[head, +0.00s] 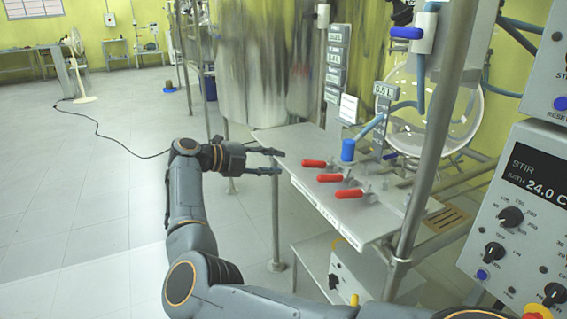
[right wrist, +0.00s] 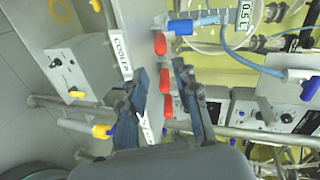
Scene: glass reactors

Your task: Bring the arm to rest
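My right gripper (head: 280,162) is open and empty at the left edge of the grey metal shelf (head: 270,138). Its two fingers point right, toward the red-handled valves. In the right wrist view the gripper (right wrist: 160,72) shows both fingers spread. The red handles (right wrist: 161,44) appear in and beyond the gap, and nothing is gripped. On the shelf are three red handles: the far one (head: 314,163), the middle one (head: 329,178) and the near one (head: 349,193). They lie apart from the fingers. My left gripper is not in view.
A blue-capped fitting (head: 348,150) stands behind the handles. A steel post (head: 438,120) and a control panel (head: 525,215) marked STIR stand at the right. A large steel vessel (head: 265,75) is behind the shelf. Open tiled floor (head: 90,190) lies to the left.

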